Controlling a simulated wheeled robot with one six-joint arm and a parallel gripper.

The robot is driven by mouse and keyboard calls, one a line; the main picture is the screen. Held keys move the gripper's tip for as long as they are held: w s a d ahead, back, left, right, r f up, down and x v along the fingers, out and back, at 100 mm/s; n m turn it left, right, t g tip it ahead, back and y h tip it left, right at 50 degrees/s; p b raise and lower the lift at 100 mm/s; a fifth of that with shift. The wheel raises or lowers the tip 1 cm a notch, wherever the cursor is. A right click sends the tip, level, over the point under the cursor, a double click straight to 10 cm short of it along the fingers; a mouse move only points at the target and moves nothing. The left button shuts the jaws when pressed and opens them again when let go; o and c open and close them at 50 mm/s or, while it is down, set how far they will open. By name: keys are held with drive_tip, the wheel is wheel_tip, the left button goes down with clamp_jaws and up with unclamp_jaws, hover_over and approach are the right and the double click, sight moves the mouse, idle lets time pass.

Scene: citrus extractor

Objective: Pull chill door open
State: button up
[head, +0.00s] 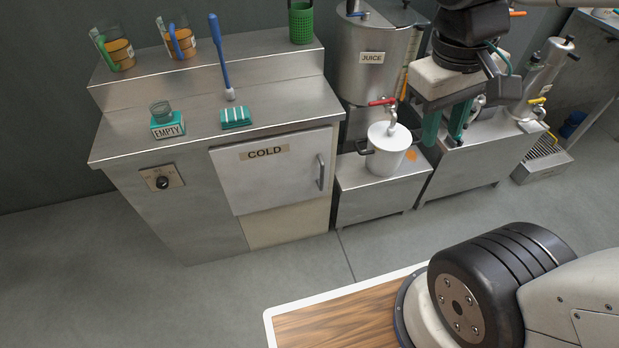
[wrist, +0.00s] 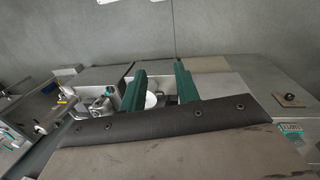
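The chill door (head: 268,180) is a pale panel labelled COLD on the front of a steel cabinet in the head view. It looks shut against the cabinet front. Its upright bar handle (head: 320,172) is near the right edge. My gripper (head: 446,122) has two green fingers pointing down, held apart with nothing seen between them. It hangs to the right of the door and handle, in front of the juice stand. In the wrist view my gripper (wrist: 161,88) also shows open fingers, with part of a white pot visible behind the gap. The handle is not clearly seen there.
A white pot (head: 388,150) stands under the juice tank (head: 375,55), right of the door. Bare floor (head: 200,290) lies before the cabinet; a wood-topped surface (head: 330,328) is nearer.

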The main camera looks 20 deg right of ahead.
drive_tip(key=w+d+f+n+g+h, duration=0.15)
drive_tip(key=w+f+n+h, duration=0.4)
drive_tip(key=w, duration=0.55)
drive_tip(key=w+d+f+n+h, duration=0.35)
drive_tip(key=w+f+h, duration=0.35)
drive_tip(key=w, duration=0.4)
drive_tip(key=w+a+f+n+t, duration=0.3)
drive_tip(key=f+n+t, duration=0.1)
drive_tip(key=f, duration=0.5)
drive_tip(key=w+a+f+n+t, duration=0.3)
drive_tip(key=a+f+n+t, duration=0.1)
drive_tip(key=f, duration=0.6)
drive_tip(key=w+a+f+n+t, duration=0.3)
drive_tip(key=f+n+t, duration=0.3)
drive_tip(key=f, duration=0.3)
drive_tip(key=shift+w+a+f+n+y, duration=0.15)
drive_tip(key=shift+a+n, duration=0.1)
drive_tip(key=shift+a, duration=0.1)
drive_tip(key=shift+w+a+f+n+y, duration=0.1)
drive_tip(key=shift+a+f+n, duration=0.05)
drive_tip(key=shift+a+n, duration=0.15)
drive_tip(key=n+t+y, duration=0.3)
drive_tip(key=n, duration=0.1)
approach(321, 177)
drive_tip(key=w+d+r, duration=0.1)
drive_tip(key=w+d, duration=0.1)
drive_tip(key=shift+y, duration=0.4)
drive_tip(key=x, duration=0.8)
drive_tip(key=shift+f, duration=0.15)
